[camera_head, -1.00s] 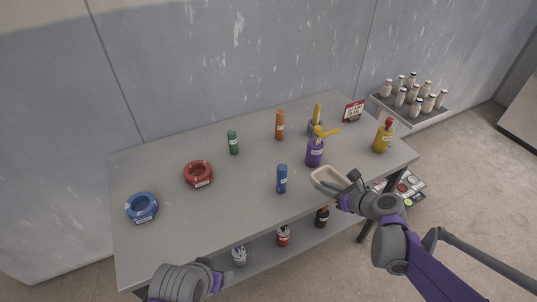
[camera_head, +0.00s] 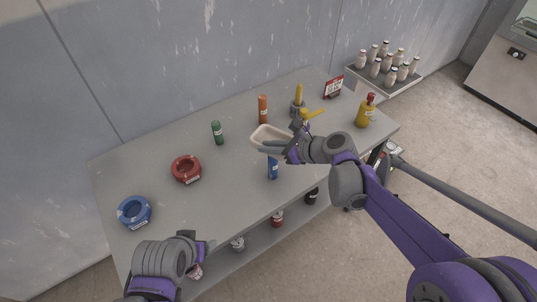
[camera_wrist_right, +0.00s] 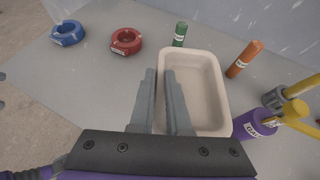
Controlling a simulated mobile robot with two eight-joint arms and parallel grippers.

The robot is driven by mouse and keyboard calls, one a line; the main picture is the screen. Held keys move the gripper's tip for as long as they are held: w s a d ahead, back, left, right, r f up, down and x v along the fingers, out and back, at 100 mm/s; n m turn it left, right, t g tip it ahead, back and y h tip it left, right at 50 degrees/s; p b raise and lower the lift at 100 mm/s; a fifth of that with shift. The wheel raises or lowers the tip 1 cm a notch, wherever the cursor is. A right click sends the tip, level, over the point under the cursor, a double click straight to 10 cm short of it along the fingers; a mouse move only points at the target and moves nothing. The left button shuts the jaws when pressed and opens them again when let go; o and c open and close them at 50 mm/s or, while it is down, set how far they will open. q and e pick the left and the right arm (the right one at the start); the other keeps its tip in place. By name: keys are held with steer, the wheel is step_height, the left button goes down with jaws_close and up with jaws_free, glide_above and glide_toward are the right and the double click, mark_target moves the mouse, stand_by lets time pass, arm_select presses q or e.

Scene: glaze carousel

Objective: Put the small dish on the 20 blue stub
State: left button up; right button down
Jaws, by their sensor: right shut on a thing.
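The small cream rectangular dish (camera_head: 268,136) is held up off the table by my right gripper (camera_head: 276,148). In the right wrist view the two fingers (camera_wrist_right: 161,100) close on the near-left wall of the dish (camera_wrist_right: 207,92), which looks empty and roughly level. The blue stub (camera_head: 272,169) stands upright on the table, just below the dish and fingers in the head view; its top is partly covered by the gripper. It is hidden in the wrist view. My left gripper (camera_head: 204,252) is low at the table's front edge, its jaw opening unclear.
A green stub (camera_head: 217,133) and an orange stub (camera_head: 263,109) stand behind. Red (camera_head: 186,169) and blue (camera_head: 134,211) rings lie left. A yellow bottle (camera_head: 365,113) stands at the right.

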mark_target(268, 156)
steer(key=shift+f, duration=1.9)
steer(key=c, duration=1.3)
jaws_free()
steer(key=shift+f, duration=0.15)
steer(key=shift+c, duration=0.2)
steer(key=o, duration=0.4)
steer(key=shift+o, duration=0.2)
